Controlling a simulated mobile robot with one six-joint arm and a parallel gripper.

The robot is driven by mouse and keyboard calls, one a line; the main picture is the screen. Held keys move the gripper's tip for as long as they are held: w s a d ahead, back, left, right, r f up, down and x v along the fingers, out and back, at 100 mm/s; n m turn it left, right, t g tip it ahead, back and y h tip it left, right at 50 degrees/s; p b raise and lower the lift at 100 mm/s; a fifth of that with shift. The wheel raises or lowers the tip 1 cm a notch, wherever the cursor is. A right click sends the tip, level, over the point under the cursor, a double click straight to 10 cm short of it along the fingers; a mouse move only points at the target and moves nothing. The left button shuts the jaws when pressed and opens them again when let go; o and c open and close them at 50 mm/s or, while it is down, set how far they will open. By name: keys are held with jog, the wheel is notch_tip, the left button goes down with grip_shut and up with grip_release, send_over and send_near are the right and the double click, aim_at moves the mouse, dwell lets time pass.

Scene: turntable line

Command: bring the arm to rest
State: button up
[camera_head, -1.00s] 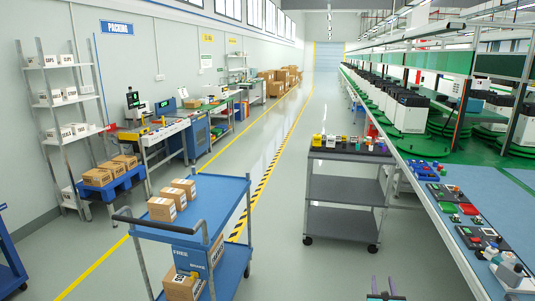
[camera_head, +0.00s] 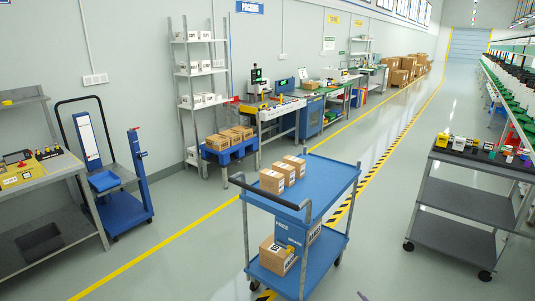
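Only a small purple tip, which looks like part of my gripper (camera_head: 362,296), shows at the bottom edge of the head view. The rest of my gripper and arm is out of the picture. I cannot tell whether the gripper is open or shut, or whether it holds anything. The tip appears over bare floor, to the right of the blue cart's lower end.
A blue cart (camera_head: 325,180) with cartons on both decks stands close ahead. A grey cart (camera_head: 448,200) with small items on top stands at right. A workbench (camera_head: 60,165) and a blue trolley (camera_head: 125,210) are at left. Open floor lies between the two carts.

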jog(key=s+a+f+n+g+y, duration=0.2)
jog(key=s+a+f+n, duration=0.15)
jog(key=a, duration=0.45)
jog(key=s+a+f+n+g+y, duration=0.2)
jog(key=a+f+n+g, duration=0.15)
jog(key=a, duration=0.55)
jog(key=s+a+f+n+g+y, duration=0.1)
jog(key=s+a+f+n+y, duration=0.2)
jog(key=a, duration=0.5)
jog(key=s+a+f+n+g+h, duration=0.1)
jog(key=s+a+f+n+g, duration=0.25)
jog(key=s, duration=0.25)
jog(key=s+a+f+n+g, duration=0.2)
jog(key=s+a+n+g, duration=0.1)
jog(key=s+n, duration=0.3)
jog(key=s+d+f+n+g+h, duration=0.2)
jog(key=s+d+n+g+h, duration=0.4)
jog(key=s+d, duration=0.7)
jog(key=s+n+h, duration=0.1)
jog(key=s+n, duration=0.1)
jog(key=s, duration=0.1)
jog(key=shift+s+f+h, duration=0.25)
jog(key=shift+h, duration=0.05)
jog(key=shift+d, duration=0.1)
jog(key=shift+c, duration=0.3)
